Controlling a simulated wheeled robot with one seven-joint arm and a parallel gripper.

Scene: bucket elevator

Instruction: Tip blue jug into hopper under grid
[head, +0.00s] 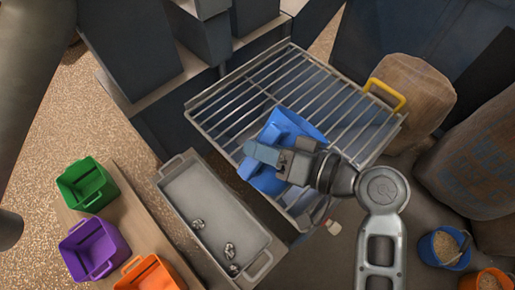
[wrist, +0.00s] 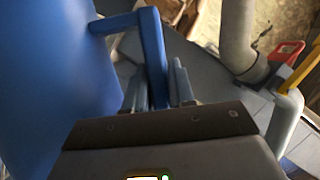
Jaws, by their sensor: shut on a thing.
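The blue jug (head: 296,122) is above the near part of the metal grid (head: 262,85) in the head view, partly hidden by my gripper (head: 264,155). In the wrist view, the jug's body (wrist: 60,75) fills the left side. My gripper (wrist: 158,85) is shut on the jug's handle (wrist: 151,45), with the fingers on either side of it. The grid is a frame of parallel bars with a yellow handle (head: 385,93) at its right edge. The hopper under the grid is mostly hidden. I cannot tell the jug's exact tilt or see its contents.
A grey tray (head: 205,200) with a few small metallic pieces stands left of my gripper. Green (head: 87,184), purple (head: 94,249) and orange (head: 148,275) bins stand on a board at left. Sacks (head: 412,92) stand at right, with a blue bucket (head: 443,248) below them.

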